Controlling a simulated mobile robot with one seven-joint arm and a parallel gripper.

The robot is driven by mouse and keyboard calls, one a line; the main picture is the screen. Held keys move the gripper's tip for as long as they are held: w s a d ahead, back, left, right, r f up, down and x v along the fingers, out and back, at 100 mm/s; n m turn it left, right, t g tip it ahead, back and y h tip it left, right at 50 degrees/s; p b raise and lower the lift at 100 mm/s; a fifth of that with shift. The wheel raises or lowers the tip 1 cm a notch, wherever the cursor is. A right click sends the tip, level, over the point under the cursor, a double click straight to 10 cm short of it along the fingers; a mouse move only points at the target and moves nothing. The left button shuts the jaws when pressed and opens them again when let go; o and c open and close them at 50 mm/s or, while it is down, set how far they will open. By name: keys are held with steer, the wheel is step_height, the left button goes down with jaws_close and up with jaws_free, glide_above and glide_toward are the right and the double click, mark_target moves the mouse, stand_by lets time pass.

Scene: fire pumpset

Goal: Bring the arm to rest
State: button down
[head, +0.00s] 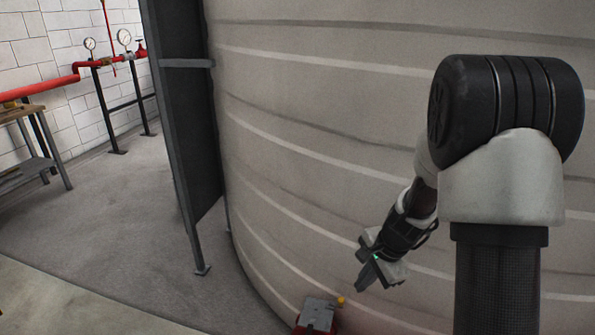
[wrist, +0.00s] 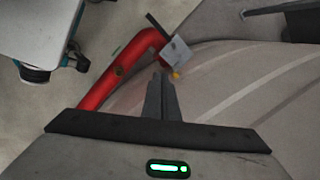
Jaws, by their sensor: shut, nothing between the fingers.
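My gripper (head: 366,280) hangs low in front of the large pale tank (head: 300,150), at the end of my bent arm on the right of the head view. It points down and to the left. In the wrist view its dark fingers (wrist: 160,76) are together, with nothing between them. Beyond the fingertips is a red pipe (wrist: 112,78) with a bend. I cannot tell the exact gap between the fingers and these parts.
The grey box (head: 318,314) and yellow knob also show at the head view's bottom edge. A dark upright panel (head: 185,120) stands left of the tank. Farther left are a red pipe with gauges (head: 124,38) and a workbench (head: 35,160). Floor (head: 110,215) between is clear.

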steer(key=s+a+r+n, duration=0.3)
steer(key=r+n, duration=0.1)
steer(key=r, duration=0.6)
steer(key=s+r+n+t+h, duration=0.25)
steer(key=s+r+n, duration=0.75)
steer(key=s+r, duration=0.75)
step_height(320, 180, up, 18)
steer(key=s+p, duration=0.1)
steer(key=p, duration=1.8)
steer(key=shift+s+d+f+t+p, duration=0.2)
steer(key=shift+s+d+t+p, duration=0.1)
steer(key=shift+d+t, duration=0.1)
steer(key=shift+d, duration=0.1)
steer(key=shift+w, duration=0.1)
